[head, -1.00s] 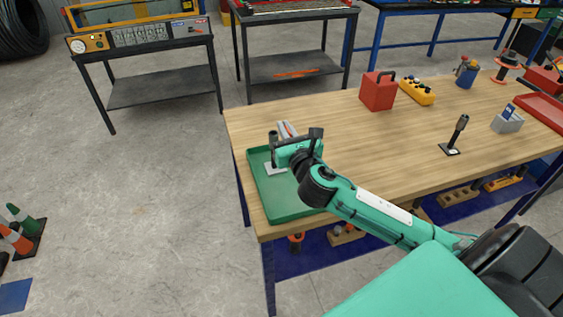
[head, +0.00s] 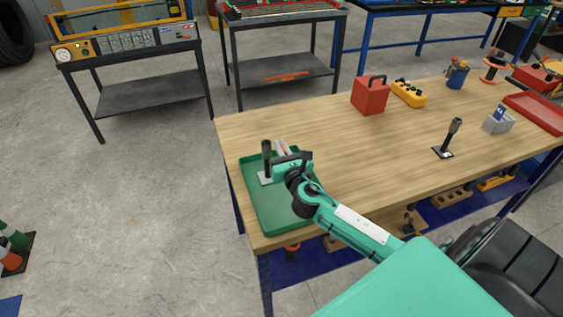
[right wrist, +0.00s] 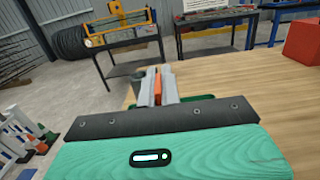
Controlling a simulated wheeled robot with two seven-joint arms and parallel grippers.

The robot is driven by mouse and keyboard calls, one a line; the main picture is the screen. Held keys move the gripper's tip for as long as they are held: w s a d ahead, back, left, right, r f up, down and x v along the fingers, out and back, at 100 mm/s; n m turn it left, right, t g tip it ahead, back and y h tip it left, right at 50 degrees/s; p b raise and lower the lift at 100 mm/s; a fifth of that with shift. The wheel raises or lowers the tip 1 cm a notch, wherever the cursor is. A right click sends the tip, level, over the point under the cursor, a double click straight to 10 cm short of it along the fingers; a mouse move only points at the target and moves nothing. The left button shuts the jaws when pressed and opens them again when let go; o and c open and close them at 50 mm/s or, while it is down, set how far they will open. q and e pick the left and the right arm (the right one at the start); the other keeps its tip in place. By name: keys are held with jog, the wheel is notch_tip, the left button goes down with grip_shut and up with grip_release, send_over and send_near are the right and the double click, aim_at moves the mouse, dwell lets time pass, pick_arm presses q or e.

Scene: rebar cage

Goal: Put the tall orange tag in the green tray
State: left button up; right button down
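The green tray (head: 285,213) lies at the near left corner of the workbench. My right gripper (head: 283,148) is over the tray's far part, its fingers pointing away. In the right wrist view an orange piece (right wrist: 157,88), apparently the tall orange tag, shows upright between the two grey fingers, which close on it. Its lower end is hidden, so I cannot tell whether it touches the tray. The tray's green rim shows a little behind the fingers. A black-handled post on a pale base (head: 267,160) stands in the tray, just left of the gripper. My left gripper is out of view.
On the wooden bench (head: 340,160) stand a red box (head: 370,95), a yellow button box (head: 408,93), a black post on a dark base (head: 450,140), a grey holder (head: 498,121) and a red tray (head: 535,112). The middle of the bench is clear.

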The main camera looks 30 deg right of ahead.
notch_tip(320, 180, down, 5)
jog(key=shift+f+b, duration=0.1)
jog(key=shift+b, duration=0.35)
jog(key=shift+f, duration=0.15)
jog(key=c, duration=1.9)
grip_release()
